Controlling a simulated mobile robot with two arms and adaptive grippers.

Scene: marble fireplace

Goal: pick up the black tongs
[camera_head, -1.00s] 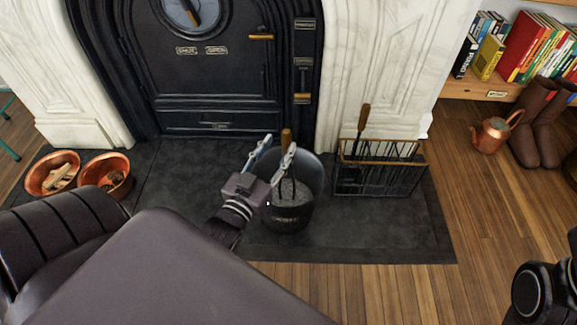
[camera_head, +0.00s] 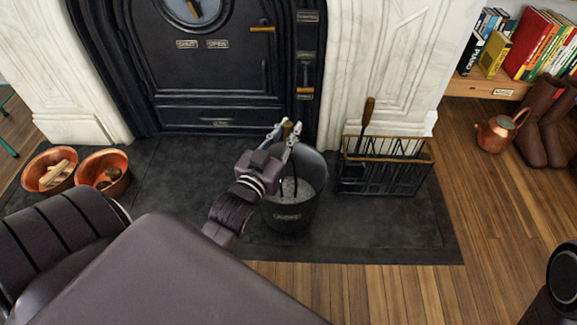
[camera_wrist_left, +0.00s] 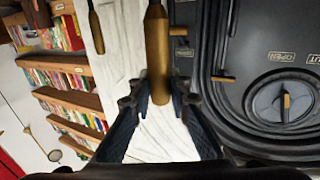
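The black tongs (camera_head: 283,186) stand in a dark metal bucket (camera_head: 287,216) on the hearth, with their wooden handle (camera_head: 287,130) pointing up. My left gripper (camera_head: 286,130) is above the bucket, with one finger on each side of the handle. In the left wrist view the handle (camera_wrist_left: 157,50) runs down between the two spread fingers (camera_wrist_left: 158,98), with what looks like a gap on both sides. The gripper hides part of the tongs in the head view. My right gripper is not in view; only part of my right arm shows at the lower right edge.
A black wire rack (camera_head: 385,175) holding a wooden-handled tool (camera_head: 367,115) stands right of the bucket. Two copper bowls (camera_head: 104,172) are at the left. The black stove (camera_head: 215,85) rises behind. A copper kettle (camera_head: 496,134) and brown boots (camera_head: 543,125) are far right.

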